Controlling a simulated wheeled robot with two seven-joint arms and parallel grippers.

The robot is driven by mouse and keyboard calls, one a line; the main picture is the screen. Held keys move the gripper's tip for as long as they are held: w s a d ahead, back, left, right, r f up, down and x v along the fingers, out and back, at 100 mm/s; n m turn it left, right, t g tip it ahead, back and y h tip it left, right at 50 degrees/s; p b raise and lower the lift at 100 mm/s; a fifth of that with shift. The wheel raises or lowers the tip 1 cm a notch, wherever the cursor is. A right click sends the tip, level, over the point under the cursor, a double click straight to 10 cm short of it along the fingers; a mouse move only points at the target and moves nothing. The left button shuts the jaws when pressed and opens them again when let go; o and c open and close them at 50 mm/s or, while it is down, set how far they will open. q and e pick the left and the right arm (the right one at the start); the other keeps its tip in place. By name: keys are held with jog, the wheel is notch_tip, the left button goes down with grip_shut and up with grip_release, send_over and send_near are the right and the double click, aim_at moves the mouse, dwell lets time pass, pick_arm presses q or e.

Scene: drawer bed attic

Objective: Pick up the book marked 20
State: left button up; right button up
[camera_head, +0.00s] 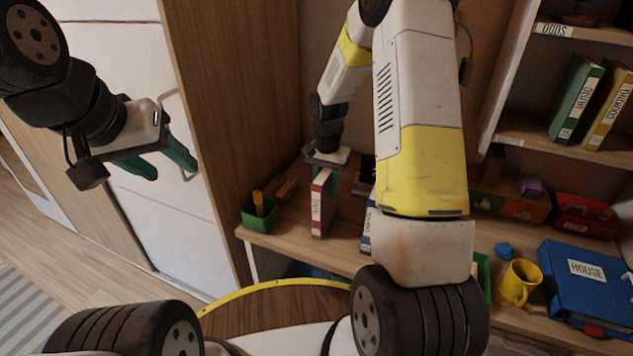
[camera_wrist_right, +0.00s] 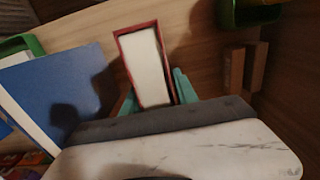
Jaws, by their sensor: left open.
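A red book (camera_head: 321,205) stands upright on the wooden desk, with a white spine label and a small mark near its foot. The writing is too small to read, so I cannot tell whether it is the one marked 20. My right gripper (camera_head: 325,172) is over the book's top. In the right wrist view the red book (camera_wrist_right: 150,68) is between its two green fingers (camera_wrist_right: 157,98); I cannot tell whether they press on it. My left gripper (camera_head: 158,160) is open and empty in front of the white door, far from the books.
A blue book (camera_head: 367,228) stands right of the red one, partly behind my arm; it shows in the right wrist view (camera_wrist_right: 62,88). A green holder (camera_head: 260,216) is at left. A yellow mug (camera_head: 519,283) and blue HOUSE binder (camera_head: 570,285) are at right.

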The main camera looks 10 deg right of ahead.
grip_shut()
dwell(1.1)
